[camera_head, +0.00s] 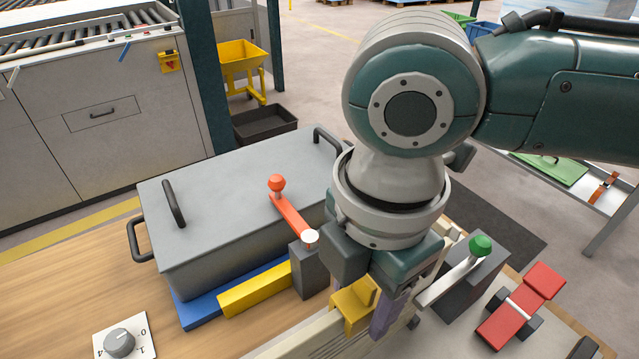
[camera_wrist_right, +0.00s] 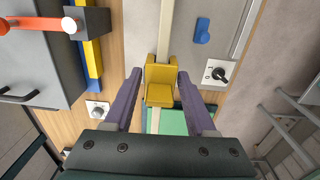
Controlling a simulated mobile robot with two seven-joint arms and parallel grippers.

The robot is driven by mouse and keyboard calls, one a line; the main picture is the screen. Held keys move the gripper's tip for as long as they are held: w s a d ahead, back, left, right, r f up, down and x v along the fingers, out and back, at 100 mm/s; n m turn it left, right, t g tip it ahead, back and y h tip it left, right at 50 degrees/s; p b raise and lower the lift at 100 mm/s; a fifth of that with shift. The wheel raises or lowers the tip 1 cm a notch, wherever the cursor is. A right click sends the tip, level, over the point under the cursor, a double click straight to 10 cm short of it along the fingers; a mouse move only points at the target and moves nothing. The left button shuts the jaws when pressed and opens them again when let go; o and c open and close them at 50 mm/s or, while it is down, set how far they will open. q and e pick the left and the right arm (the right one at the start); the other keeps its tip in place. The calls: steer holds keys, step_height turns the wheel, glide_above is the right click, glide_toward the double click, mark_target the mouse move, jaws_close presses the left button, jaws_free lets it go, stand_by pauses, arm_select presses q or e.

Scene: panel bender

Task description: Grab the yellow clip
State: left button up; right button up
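The yellow clip (camera_head: 352,307) sits on a long beige bar, below my right gripper in the head view. In the right wrist view the yellow clip (camera_wrist_right: 161,83) lies between the tips of the two purple fingers. My right gripper (camera_wrist_right: 160,78) is open, with a finger on each side of the clip and a narrow gap showing on both sides. In the head view my right gripper (camera_head: 362,308) points down and hides part of the clip. My left gripper is not in view.
A grey lidded box (camera_head: 235,200) with black handles stands to the left. An orange lever (camera_head: 290,215) and a green-knobbed lever (camera_head: 455,275) flank the gripper. A red clamp-like part (camera_head: 520,308) lies at right. A dial (camera_head: 120,342) sits at front left.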

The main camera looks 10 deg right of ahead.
jaws_close()
steer(key=shift+r, duration=0.1)
stand_by(0.3)
